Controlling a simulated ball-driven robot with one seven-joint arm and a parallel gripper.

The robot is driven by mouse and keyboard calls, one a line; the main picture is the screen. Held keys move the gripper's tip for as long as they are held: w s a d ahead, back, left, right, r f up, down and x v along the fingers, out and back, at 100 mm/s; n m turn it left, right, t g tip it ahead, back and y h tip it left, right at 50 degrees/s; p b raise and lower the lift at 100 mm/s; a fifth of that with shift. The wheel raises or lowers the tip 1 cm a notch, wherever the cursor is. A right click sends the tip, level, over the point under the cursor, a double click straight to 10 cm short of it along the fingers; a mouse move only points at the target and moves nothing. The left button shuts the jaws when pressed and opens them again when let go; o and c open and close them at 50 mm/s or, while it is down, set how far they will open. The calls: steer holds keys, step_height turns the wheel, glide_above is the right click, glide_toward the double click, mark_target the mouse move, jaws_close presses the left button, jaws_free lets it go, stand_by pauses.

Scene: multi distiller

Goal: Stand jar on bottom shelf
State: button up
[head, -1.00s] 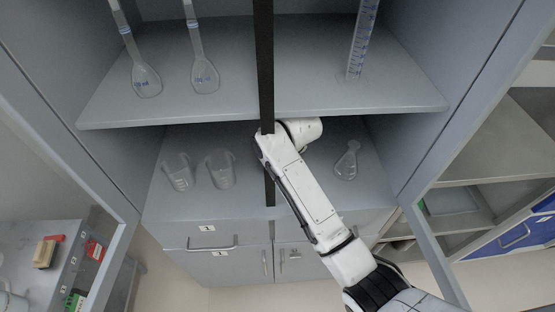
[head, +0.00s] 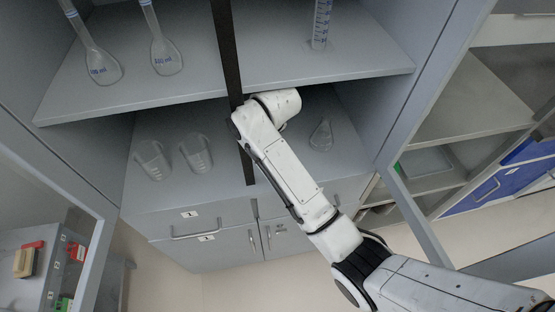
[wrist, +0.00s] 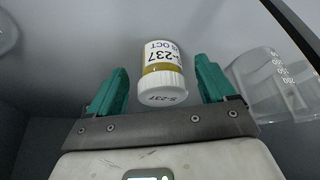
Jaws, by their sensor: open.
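The jar (wrist: 162,75) shows in the wrist view, with a white ribbed cap, a label reading S-237 and yellowish contents. Its cap end is nearest the camera. My gripper (wrist: 160,78) is open, with one teal finger on each side of the jar and a visible gap on both sides. The jar is hidden in the head view, where my arm reaches into the bottom shelf (head: 165,195) of the cabinet. The gripper's fingers are also hidden there. I cannot tell whether the jar's base rests fully on the shelf.
Two beakers (head: 196,153) stand left on the bottom shelf and a flask (head: 321,135) stands right. A beaker (wrist: 270,85) is close to the right finger. The upper shelf (head: 200,88) holds flasks and a cylinder (head: 320,25). A dark vertical post (head: 228,60) crosses the opening.

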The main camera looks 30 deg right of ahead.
steer(key=s, duration=0.3)
steer(key=s+d, duration=0.1)
steer(key=s, duration=0.2)
steer(key=s+b, duration=0.1)
steer(key=s, duration=0.3)
steer(key=shift+s+d, duration=0.1)
steer(key=shift+d, duration=0.2)
